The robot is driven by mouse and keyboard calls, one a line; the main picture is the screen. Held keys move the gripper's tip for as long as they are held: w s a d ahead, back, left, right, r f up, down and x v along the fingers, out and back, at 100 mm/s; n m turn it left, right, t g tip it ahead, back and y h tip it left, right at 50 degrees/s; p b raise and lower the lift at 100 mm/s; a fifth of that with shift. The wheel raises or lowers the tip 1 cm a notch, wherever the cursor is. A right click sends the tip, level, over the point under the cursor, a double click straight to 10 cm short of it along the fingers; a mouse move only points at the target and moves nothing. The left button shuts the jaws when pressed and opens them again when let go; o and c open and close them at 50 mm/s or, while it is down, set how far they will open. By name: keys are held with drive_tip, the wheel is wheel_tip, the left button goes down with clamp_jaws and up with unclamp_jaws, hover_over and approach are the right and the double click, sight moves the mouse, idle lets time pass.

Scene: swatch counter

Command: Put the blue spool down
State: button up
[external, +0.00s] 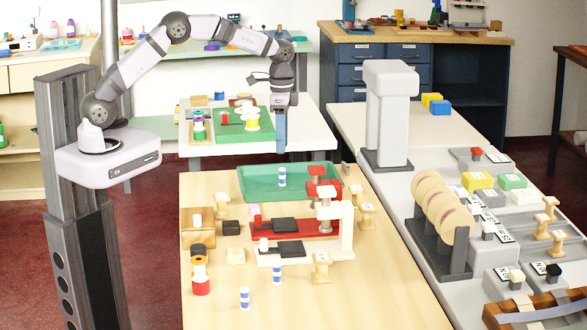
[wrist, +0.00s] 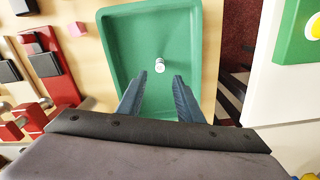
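A small blue-and-white spool (external: 282,177) stands upright in the green tray (external: 252,190). In the wrist view the spool (wrist: 159,65) shows mostly as a pale round top on the floor of the tray (wrist: 113,45). My gripper (external: 281,150) is above the tray's back side, pointing down and clear of the spool. In the wrist view my gripper's two blue fingers (wrist: 158,82) are spread apart with nothing held between them. Two more blue-and-white spools, one (external: 244,297) and another (external: 277,273), stand on the table's near part.
A red clamp-like device (external: 295,229) and a white one (external: 341,226) stand just in front of the tray. A green board (external: 230,133) lies on the table behind. The table's near right is clear.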

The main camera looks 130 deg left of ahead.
drive_tip(key=shift+r, duration=1.15)
drive_tip(key=w+d+m, duration=0.2)
drive_tip(key=w+d, duration=0.3)
drive_tip(key=d, duration=0.8)
drive_tip(key=s+d, duration=0.1)
drive_tip(key=d, duration=0.5)
drive_tip(key=s+d+m, duration=0.1)
drive_tip(key=d, duration=0.6)
drive_tip(key=s+d+f+m, duration=0.1)
drive_tip(key=d, duration=0.6)
drive_tip(key=shift+s+d, duration=0.1)
drive_tip(key=shift+d, duration=0.15)
drive_tip(key=s+d+f+m, duration=0.2)
drive_tip(key=s+d+f, duration=0.1)
drive_tip(key=s+d, duration=0.6)
